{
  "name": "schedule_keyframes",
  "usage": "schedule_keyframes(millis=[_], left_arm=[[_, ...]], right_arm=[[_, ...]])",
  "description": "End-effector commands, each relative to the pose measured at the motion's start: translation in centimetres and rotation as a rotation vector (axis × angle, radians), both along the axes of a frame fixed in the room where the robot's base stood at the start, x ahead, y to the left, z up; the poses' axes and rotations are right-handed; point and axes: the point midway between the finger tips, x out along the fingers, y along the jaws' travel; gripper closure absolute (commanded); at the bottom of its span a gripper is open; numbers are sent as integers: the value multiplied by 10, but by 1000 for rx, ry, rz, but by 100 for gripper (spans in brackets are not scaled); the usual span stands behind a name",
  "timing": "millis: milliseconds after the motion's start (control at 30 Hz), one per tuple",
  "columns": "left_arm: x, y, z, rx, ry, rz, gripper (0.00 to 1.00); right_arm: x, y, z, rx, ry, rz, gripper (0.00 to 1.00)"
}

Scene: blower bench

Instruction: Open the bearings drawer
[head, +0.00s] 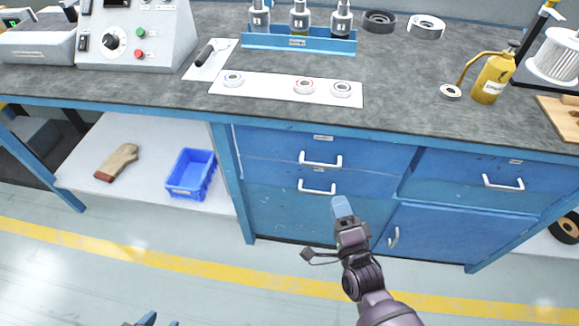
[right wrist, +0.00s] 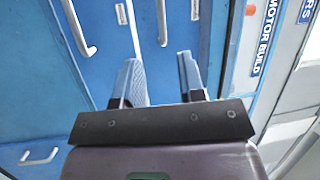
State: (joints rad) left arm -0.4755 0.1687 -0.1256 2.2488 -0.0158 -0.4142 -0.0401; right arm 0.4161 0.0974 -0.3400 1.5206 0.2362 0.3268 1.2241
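The blue bench has a left column with an upper drawer (head: 375,157) and a lower drawer (head: 270,178), each with a white bar handle. Another drawer (head: 455,175) sits at the right. All look shut. Their small labels are too small to read, so I cannot tell which is the bearings drawer. My right gripper (head: 342,207) is in front of the left column, just below and right of the lower handle (head: 317,188). In the right wrist view its fingers (right wrist: 160,75) are apart and empty, with handles beyond them. My left gripper (head: 158,321) barely shows at the bottom edge, its tips apart.
A cupboard door (head: 435,235) is below the right drawer. The benchtop holds a white strip (head: 265,88) with rings and a yellow oil can (head: 492,78). The floor in front is clear.

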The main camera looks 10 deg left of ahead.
Motion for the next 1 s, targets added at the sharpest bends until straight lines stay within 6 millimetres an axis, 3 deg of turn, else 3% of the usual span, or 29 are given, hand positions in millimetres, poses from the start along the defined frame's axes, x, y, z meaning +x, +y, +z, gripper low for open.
schedule_keyframes(millis=[333, 700, 1000], left_arm=[[6, -4, -1, -1, -10, -11, 60], [5, -6, -4, 13, -10, -27, 60], [6, -6, -5, 23, -17, -40, 60]], right_arm=[[23, 15, 2, 68, -5, 18, 64], [77, 38, 11, 67, -2, 17, 64], [103, 49, 17, 65, -3, 17, 64]])
